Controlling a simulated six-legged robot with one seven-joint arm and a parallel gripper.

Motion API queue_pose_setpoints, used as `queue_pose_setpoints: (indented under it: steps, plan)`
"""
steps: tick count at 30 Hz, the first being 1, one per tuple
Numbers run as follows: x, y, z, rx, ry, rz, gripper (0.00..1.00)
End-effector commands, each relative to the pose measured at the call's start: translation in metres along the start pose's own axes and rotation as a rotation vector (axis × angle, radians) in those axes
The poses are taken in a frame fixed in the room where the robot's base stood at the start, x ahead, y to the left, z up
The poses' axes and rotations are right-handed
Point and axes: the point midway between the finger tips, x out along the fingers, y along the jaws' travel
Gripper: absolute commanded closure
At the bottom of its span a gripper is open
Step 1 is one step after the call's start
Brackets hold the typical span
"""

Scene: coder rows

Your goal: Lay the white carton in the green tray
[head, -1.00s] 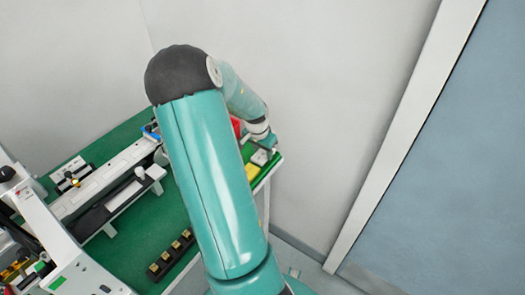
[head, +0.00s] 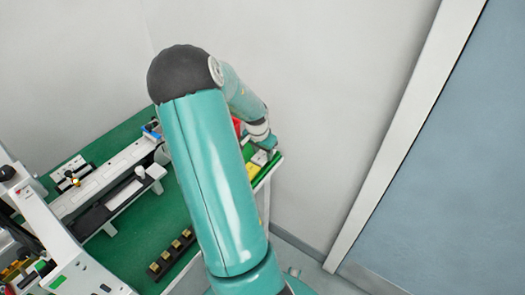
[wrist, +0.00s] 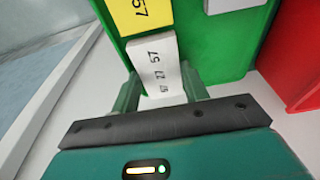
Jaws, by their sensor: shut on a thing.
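The white carton (wrist: 155,58), with dark digits on its face, is between the two fingers of my gripper (wrist: 160,78) in the wrist view. My gripper is shut on it. The carton is over the near end of the green tray (wrist: 222,52); I cannot tell if it touches the tray floor. In the head view my gripper (head: 268,143) is at the table's right end, above the green tray (head: 266,173), and the white carton (head: 259,157) shows just below it.
A yellow carton (wrist: 140,14) lies in the green tray, close beside the held carton. Another white piece (wrist: 233,5) is farther along the tray. A red tray (wrist: 299,60) stands right beside it. A machine with a rail (head: 110,175) and a dark block row (head: 172,255) share the table.

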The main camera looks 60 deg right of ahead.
Motion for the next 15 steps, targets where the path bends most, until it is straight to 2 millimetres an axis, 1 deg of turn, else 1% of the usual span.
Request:
queue_pose_setpoints:
  steps: [10, 11, 12, 14, 15]
  plan:
    - [0.0022, 0.0002, 0.0003, 0.000, 0.000, 0.000, 0.69]
    - [0.0022, 0.0002, 0.0003, 0.000, 0.000, 0.000, 0.54]
    - [0.0021, 0.0002, 0.0003, 0.000, 0.000, 0.000, 0.46]
    - [0.0021, 0.0002, 0.0004, 0.000, 0.000, 0.000, 0.34]
    - [0.0021, 0.0001, 0.0004, 0.000, 0.000, 0.000, 0.30]
